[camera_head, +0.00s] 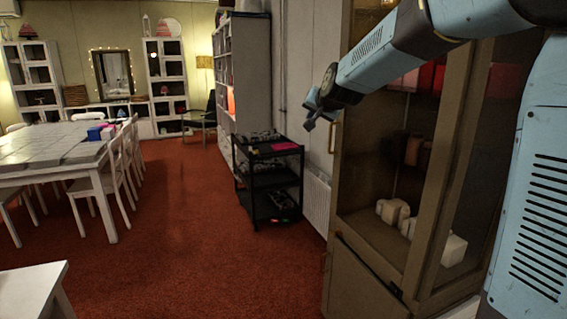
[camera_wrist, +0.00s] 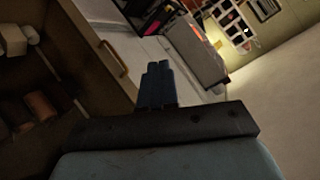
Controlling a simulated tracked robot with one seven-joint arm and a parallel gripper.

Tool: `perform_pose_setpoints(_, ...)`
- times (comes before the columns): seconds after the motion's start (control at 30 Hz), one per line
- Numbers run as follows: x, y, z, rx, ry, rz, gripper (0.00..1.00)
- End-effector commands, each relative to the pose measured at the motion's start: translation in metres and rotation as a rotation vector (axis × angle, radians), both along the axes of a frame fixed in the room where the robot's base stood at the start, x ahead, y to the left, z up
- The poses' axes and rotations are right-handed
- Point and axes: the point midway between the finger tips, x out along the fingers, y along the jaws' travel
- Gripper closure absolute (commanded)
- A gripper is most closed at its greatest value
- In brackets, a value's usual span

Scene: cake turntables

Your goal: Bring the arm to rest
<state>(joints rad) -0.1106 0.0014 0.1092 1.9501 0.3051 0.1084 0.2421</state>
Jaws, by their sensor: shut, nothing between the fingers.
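My gripper (camera_head: 312,112) hangs at the end of my blue arm, in the upper middle of the head view, in front of the left edge of a brown glass-doored cabinet (camera_head: 362,262). In the wrist view the two dark fingers of my gripper (camera_wrist: 158,68) are close together, shut and empty. No object is at the fingertips. My arm reaches in from the upper right, raised and stretched to the left.
The cabinet holds white boxes (camera_head: 395,212) behind glass. A black cart (camera_head: 268,180) stands by the wall, with tall white shelves (camera_head: 240,80) behind it. A white table (camera_head: 50,145) with chairs is at left. Red carpet (camera_head: 180,240) lies open between.

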Motion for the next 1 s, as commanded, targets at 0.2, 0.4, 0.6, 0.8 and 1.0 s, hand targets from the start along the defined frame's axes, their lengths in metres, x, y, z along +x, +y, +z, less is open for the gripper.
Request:
perform_pose_setpoints(0.2,-0.084,-0.034,-0.001,-0.124,0.089,0.042,1.00)
perform_pose_setpoints(0.4,-0.161,-0.065,-0.013,-0.229,0.184,0.074,1.00)
perform_pose_setpoints(0.6,-0.239,-0.094,-0.033,-0.320,0.283,0.100,1.00)
perform_pose_setpoints(0.8,-0.318,-0.121,-0.062,-0.398,0.389,0.125,1.00)
perform_pose_setpoints(1.0,-0.377,-0.140,-0.088,-0.451,0.477,0.146,1.00)
